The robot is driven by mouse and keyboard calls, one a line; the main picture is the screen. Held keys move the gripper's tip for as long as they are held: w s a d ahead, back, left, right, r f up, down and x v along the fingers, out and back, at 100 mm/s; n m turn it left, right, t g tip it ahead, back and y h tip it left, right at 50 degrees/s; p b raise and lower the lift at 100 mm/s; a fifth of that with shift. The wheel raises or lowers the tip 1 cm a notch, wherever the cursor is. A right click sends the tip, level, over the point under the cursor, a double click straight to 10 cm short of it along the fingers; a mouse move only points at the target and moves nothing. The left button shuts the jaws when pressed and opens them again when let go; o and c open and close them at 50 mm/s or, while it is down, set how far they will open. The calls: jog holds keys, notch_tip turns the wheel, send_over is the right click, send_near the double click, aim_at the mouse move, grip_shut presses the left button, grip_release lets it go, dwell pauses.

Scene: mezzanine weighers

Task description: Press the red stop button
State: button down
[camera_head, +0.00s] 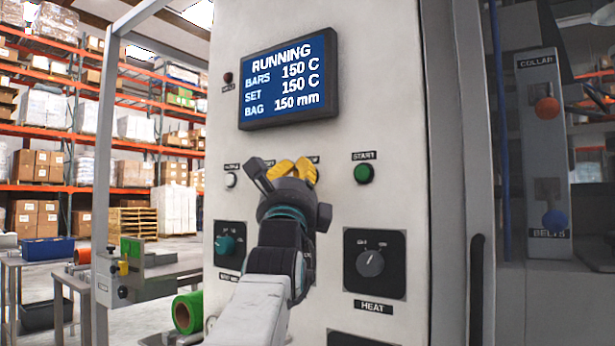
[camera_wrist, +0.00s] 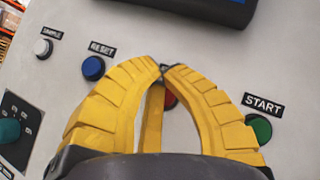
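The red stop button (camera_wrist: 171,101) shows in the wrist view as a small patch between my yellow fingers, on the light grey panel. Its label and most of its face are hidden. My gripper (camera_wrist: 163,69) is shut and empty, with its two fingertips together over the panel, just above the button in the picture. I cannot tell whether the fingers touch it. In the head view my gripper (camera_head: 296,168) is in front of the panel below the display and hides the red button. The display (camera_head: 290,82) reads RUNNING.
The blue reset button (camera_wrist: 93,67) is left of my fingers and the green start button (camera_wrist: 259,129) is right. A white sample button (camera_wrist: 42,47) is farther left. Below are a teal knob (camera_head: 226,245) and the heat knob (camera_head: 370,263).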

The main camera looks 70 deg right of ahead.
jog(key=shift+d, duration=0.2)
dwell(0.5)
jog(key=shift+s+d, duration=0.1)
jog(key=shift+d, duration=0.1)
jog(key=shift+s+d+b, duration=0.1)
jog(key=shift+d+b, duration=0.25)
jog(key=shift+d, duration=0.1)
dwell(0.9)
jog(key=shift+a, duration=0.1)
dwell(0.3)
jog(key=shift+a+b, duration=0.65)
jog(key=shift+a, duration=0.1)
dwell(0.7)
